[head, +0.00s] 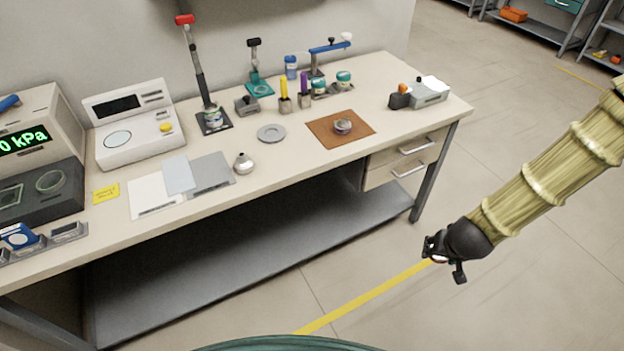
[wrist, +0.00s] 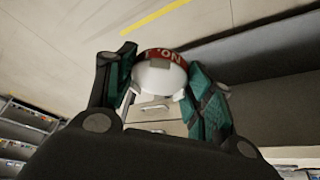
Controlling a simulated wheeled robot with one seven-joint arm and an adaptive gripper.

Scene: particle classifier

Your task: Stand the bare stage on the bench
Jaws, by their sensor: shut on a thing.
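My gripper (head: 443,262) is out over the floor, right of the bench (head: 305,165) and lower than its top. In the wrist view its two teal-padded fingers are shut on a round whitish piece (wrist: 158,76) with a red lettered band. Only a sliver of that piece shows in the head view, and I cannot tell whether it is the bare stage. A flat grey dish (head: 271,133) lies left of the mat.
A silver knob-shaped piece (head: 243,163) stands near the bench's front edge, beside flat sheets (head: 152,193). A red-handled press (head: 197,72), teal jars and small tools line the back. A grey device (head: 430,92) occupies the right end. Bare benchtop shows around the mat.

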